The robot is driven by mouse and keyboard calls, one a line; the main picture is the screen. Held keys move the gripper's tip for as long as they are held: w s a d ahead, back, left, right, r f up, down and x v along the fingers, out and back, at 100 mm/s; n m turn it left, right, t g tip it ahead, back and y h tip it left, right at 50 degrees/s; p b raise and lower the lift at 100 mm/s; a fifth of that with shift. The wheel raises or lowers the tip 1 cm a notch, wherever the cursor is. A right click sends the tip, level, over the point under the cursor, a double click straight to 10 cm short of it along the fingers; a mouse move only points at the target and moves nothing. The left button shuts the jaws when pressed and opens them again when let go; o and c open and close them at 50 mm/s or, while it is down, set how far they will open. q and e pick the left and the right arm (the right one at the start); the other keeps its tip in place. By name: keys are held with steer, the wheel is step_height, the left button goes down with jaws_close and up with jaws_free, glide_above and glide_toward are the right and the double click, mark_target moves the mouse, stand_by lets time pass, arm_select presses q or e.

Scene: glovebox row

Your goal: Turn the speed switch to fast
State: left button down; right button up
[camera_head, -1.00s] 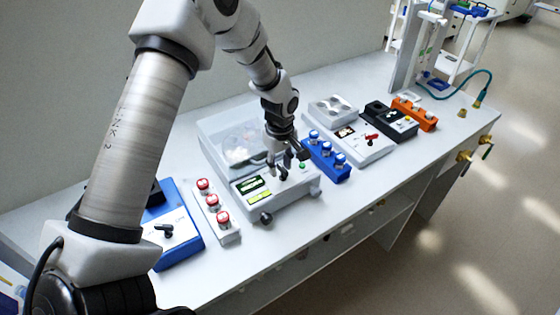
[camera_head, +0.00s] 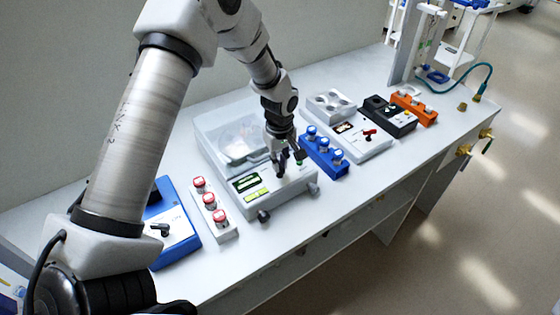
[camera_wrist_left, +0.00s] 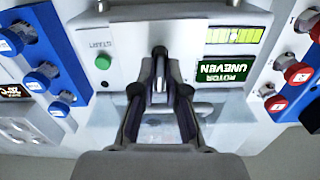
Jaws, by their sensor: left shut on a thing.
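A grey-white centrifuge (camera_head: 244,205) with a clear lid stands on the bench. My left gripper (camera_head: 289,168) points down at this panel, between the displays and the button. In the left wrist view its fingers (camera_wrist_left: 160,85) close on a small dark switch lever (camera_wrist_left: 160,52). The fingers mostly hide the lever, and no speed marks can be read. My right gripper is not in view.
A white block with red-capped vials (camera_head: 222,228) and a blue device with a black lever (camera_head: 172,238) stand left of the centrifuge. A blue vial rack (camera_head: 337,171) stands close on its right. Further right are a white device with a red switch (camera_head: 358,146), a black box and an orange rack (camera_head: 420,114).

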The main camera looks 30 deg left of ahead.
arm_select(q)
steer(key=shift+f+m+p, duration=0.15)
steer(key=shift+m+p, duration=0.15)
steer(key=shift+m, duration=2.2)
steer(key=shift+s, duration=0.1)
steer(key=c, duration=1.2)
jaws_free()
steer(key=shift+w+a+f, duration=0.1)
steer(key=shift+w, duration=0.15)
step_height(320, 180, up, 12)
steer(key=shift+f, duration=0.1)
